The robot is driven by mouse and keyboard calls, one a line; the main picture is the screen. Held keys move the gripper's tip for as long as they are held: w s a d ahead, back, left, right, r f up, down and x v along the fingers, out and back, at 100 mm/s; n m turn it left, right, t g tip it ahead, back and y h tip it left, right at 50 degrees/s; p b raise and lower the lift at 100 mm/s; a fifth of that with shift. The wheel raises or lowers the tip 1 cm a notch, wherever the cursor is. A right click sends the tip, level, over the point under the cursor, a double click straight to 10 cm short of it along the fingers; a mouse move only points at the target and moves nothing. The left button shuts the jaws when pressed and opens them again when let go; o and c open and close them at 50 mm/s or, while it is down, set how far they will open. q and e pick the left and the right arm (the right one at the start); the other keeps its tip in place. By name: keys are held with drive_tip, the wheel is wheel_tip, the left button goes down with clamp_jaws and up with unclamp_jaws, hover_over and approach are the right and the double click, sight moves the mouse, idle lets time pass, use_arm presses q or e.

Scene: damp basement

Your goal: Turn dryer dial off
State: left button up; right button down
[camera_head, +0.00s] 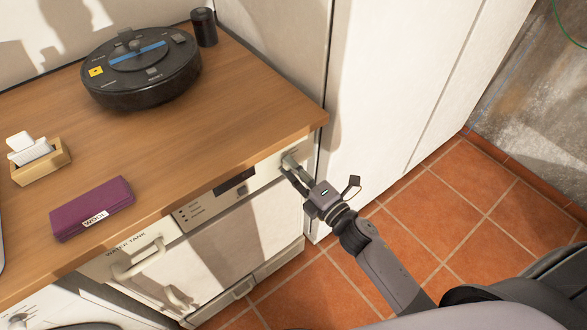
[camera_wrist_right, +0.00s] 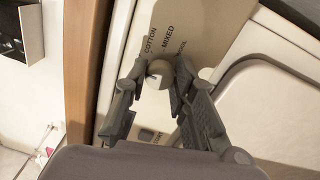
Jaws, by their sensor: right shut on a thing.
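The dryer (camera_head: 228,235) is a white machine under the wooden top, with its control panel along the upper front edge. Its dial (camera_wrist_right: 157,76) is a round, pale knob on the panel, seen in the right wrist view. The printed words COTTON, MIXED and one partly hidden word stand around it. My right gripper (camera_wrist_right: 160,82) is shut on the dial, with one finger on each side. In the head view the right gripper (camera_head: 291,165) reaches the right end of the panel and hides most of the dial. My left gripper is not in view.
A robot vacuum (camera_head: 141,72), a dark cylinder (camera_head: 204,27), a purple WOOL case (camera_head: 92,208) and a small box with a brush (camera_head: 40,160) stand on the wooden top (camera_head: 215,110). A white panel (camera_head: 385,100) rises close beside the dryer. Tiled floor (camera_head: 440,215) is clear at the right.

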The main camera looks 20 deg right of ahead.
drive_tip(key=shift+n, duration=0.6)
drive_tip(key=c, duration=1.3)
unclamp_jaws()
drive_tip(key=shift+c, duration=0.2)
drive_tip(key=v, duration=1.2)
